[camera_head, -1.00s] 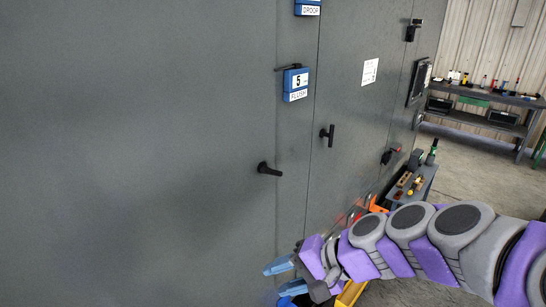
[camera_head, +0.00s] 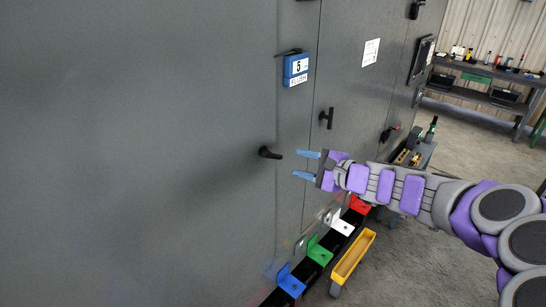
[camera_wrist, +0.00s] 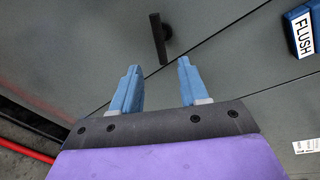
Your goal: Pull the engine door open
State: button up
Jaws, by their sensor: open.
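A large flat grey door (camera_head: 140,150) fills the left of the head view and looks shut. Its black lever handle (camera_head: 270,153) lies nearly level near the door's right edge. My gripper (camera_head: 305,165) is open and empty, just right of the handle, with its blue fingers pointing left at it. In the wrist view the lever handle (camera_wrist: 159,38) is ahead of my gripper (camera_wrist: 158,80), its free end near the gap between the fingertips. No contact shows.
A black T-handle (camera_head: 326,118) and a blue FLUSH box (camera_head: 295,69) are on the cabinet face nearby. Coloured brackets (camera_head: 318,251) and a yellow tray (camera_head: 353,255) sit below my arm. A workbench (camera_head: 485,85) stands far right, with open floor before it.

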aim_at(276, 157)
jog(key=b+x, duration=0.1)
jog(key=x, duration=1)
jog(key=shift+c, duration=0.2)
grip_shut()
